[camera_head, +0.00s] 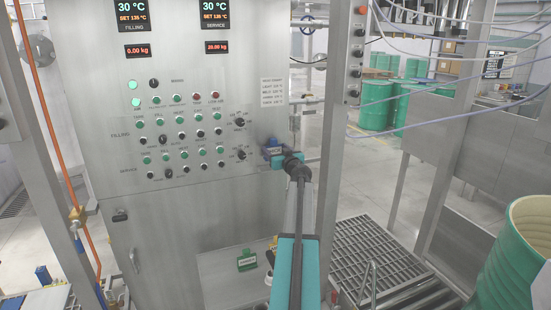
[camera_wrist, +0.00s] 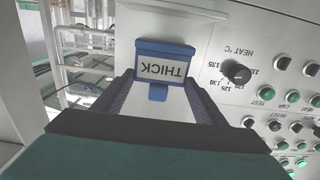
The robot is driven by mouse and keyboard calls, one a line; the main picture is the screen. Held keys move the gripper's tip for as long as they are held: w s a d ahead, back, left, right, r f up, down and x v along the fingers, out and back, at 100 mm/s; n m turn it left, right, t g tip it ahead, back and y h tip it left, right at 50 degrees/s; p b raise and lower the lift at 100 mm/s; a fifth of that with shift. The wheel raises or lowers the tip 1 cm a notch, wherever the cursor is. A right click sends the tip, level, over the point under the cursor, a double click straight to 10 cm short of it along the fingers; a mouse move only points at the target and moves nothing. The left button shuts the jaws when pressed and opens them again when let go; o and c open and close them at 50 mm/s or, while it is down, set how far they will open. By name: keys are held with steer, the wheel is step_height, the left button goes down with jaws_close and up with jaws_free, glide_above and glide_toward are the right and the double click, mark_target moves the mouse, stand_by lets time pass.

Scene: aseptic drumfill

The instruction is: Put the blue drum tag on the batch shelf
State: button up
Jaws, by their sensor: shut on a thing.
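The blue drum tag (camera_wrist: 166,47) has a white label that reads THICK, upside down in the wrist view. My gripper (camera_wrist: 158,90) is shut on its lower part, with a finger on each side. In the head view the tag (camera_head: 271,148) shows at the end of my gripper (camera_head: 279,157), in front of the lower right of the control panel. A low pale shelf (camera_head: 222,282) juts out below the panel; I cannot tell for sure that it is the batch shelf. My arm covers its right part.
A green tag (camera_head: 246,260) stands on the low shelf, and a small yellowish thing shows partly behind my arm. The control panel (camera_head: 200,80) with knobs and buttons is close by. A steel post (camera_head: 333,120) and a large green drum (camera_head: 515,260) are on the right.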

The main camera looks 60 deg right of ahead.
steer(key=shift+f, duration=1.8)
steer(key=o, duration=1.1)
steer(key=shift+f, duration=0.1)
steer(key=shift+b+v, duration=0.7)
steer(key=shift+v, duration=5.35)
steer(key=shift+w, duration=0.1)
